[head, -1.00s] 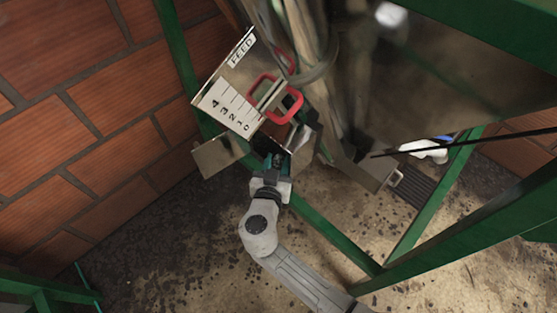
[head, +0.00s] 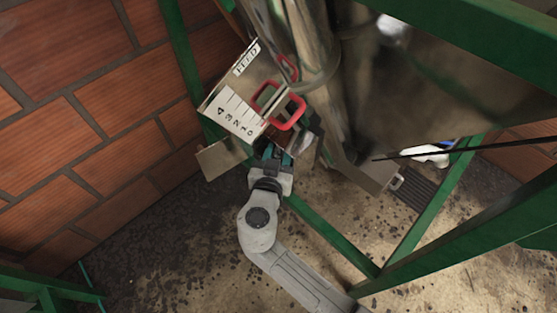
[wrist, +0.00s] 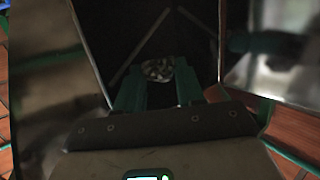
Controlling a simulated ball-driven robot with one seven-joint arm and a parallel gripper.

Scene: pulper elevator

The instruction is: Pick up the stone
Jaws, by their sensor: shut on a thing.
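The stone (wrist: 158,69) is a small, mottled grey and tan lump in the wrist view, between the tips of my gripper's two green fingers. My gripper (wrist: 158,82) is shut on it. Around it is a dark opening with metal walls. In the head view my gripper (head: 273,154) is at the mouth of the metal chute below the red handle, and the stone cannot be made out there.
A white FEED scale plate (head: 236,110) and a red handle (head: 278,105) sit just above my gripper. A metal flap (head: 218,158) is to its left. Green frame posts (head: 330,235) cross the dirty floor (head: 180,250). A brick wall (head: 60,120) stands at left.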

